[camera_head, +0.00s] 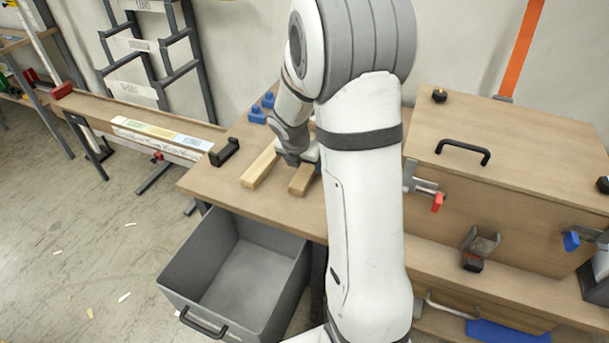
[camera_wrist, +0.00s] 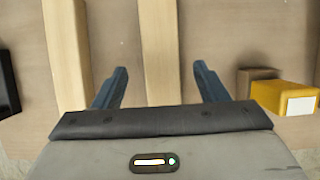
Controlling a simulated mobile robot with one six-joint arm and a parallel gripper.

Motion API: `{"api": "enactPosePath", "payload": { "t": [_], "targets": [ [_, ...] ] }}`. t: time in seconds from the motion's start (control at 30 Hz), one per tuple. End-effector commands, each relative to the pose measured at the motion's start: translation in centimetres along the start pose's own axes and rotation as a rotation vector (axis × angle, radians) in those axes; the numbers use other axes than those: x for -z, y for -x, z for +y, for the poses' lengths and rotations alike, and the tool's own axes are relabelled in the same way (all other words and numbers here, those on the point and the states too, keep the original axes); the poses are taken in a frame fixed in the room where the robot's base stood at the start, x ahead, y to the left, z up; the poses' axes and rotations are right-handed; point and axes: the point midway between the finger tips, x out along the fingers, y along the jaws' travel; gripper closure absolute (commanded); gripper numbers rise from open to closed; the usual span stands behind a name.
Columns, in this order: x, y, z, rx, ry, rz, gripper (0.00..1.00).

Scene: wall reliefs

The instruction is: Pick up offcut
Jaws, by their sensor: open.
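Two pale wooden bars lie side by side on the wooden workbench (camera_head: 225,183); I cannot tell for certain which is the offcut. The right bar (camera_head: 300,181) runs between my gripper's fingers in the wrist view (camera_wrist: 157,45). The left bar (camera_head: 260,169) lies outside the left finger, and it also shows in the wrist view (camera_wrist: 66,60). My gripper (camera_wrist: 157,82) is open above the bench, with a blue-grey finger on each side of the right bar. Contact with the bar cannot be told. In the head view my arm hides part of the bars.
A small brown block (camera_wrist: 258,74) and a yellow block with a white label (camera_wrist: 284,98) lie right of my gripper. A black bracket (camera_head: 225,151) stands at the bench's left edge. Blue pieces (camera_head: 262,108) lie behind. A grey open bin (camera_head: 240,275) sits below the front edge.

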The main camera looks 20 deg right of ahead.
Motion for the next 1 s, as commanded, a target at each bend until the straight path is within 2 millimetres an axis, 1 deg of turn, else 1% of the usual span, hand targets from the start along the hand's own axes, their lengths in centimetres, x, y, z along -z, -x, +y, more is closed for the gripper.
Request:
{"api": "enactPosePath", "payload": {
  "t": [0.03, 0.2, 0.3, 0.47, 1.0],
  "targets": [
    [0.2, -1.1, -0.1, 0.002, 0.0, 0.002, 0.34],
    [0.2, -3.7, -0.2, 0.002, -0.001, 0.002, 0.34],
    [0.1, -4.1, -0.2, 0.001, -0.001, 0.001, 0.34],
    [0.1, -4.0, -0.2, 0.0, -0.001, 0.001, 0.34],
    [0.1, -4.0, -0.1, 0.0, 0.0, 0.001, 0.77]
  ]
}}
